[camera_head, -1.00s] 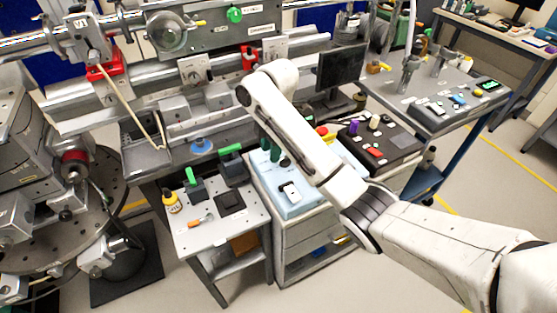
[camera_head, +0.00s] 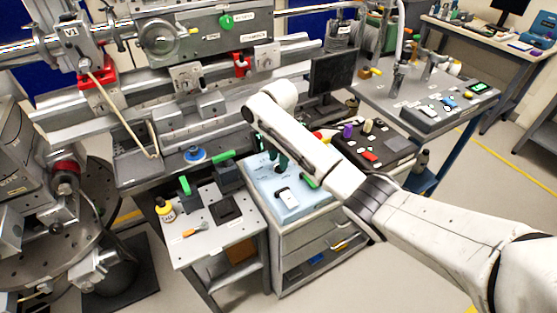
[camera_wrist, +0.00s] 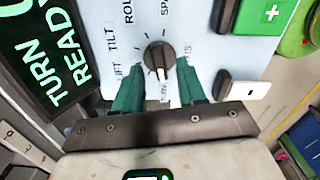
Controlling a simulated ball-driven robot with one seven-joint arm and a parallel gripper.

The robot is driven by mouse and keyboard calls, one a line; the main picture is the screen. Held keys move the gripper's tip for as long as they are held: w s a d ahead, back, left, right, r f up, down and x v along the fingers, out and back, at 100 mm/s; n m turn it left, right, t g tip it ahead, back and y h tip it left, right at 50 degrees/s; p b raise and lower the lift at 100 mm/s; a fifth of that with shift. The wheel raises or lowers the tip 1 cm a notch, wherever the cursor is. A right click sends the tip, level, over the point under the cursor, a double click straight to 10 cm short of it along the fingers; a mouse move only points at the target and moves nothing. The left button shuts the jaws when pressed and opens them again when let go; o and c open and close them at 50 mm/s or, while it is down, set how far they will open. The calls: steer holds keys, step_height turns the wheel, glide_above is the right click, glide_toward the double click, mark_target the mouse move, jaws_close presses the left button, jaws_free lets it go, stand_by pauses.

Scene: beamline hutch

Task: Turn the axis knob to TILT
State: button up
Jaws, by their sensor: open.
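The dark round axis knob (camera_wrist: 158,57) sits on a pale blue panel (camera_wrist: 194,17) in the wrist view. Labels around it read LIFT, TILT and ROLL, with others partly hidden; TILT is at its upper left. A pale pointer (camera_wrist: 163,98) on its lower side points down, towards my wrist. My gripper (camera_wrist: 160,76) is open, with one green finger on each side of the knob's lower part; contact cannot be told. In the head view my gripper (camera_head: 274,150) is over the pale blue console (camera_head: 262,188), and my arm hides the knob.
A dark screen with green "TURN ... READY" lettering (camera_wrist: 50,55) stands left of the knob. A black control box (camera_head: 378,148) stands behind the console.

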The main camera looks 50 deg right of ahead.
steer(key=shift+f, duration=0.6)
jaws_close()
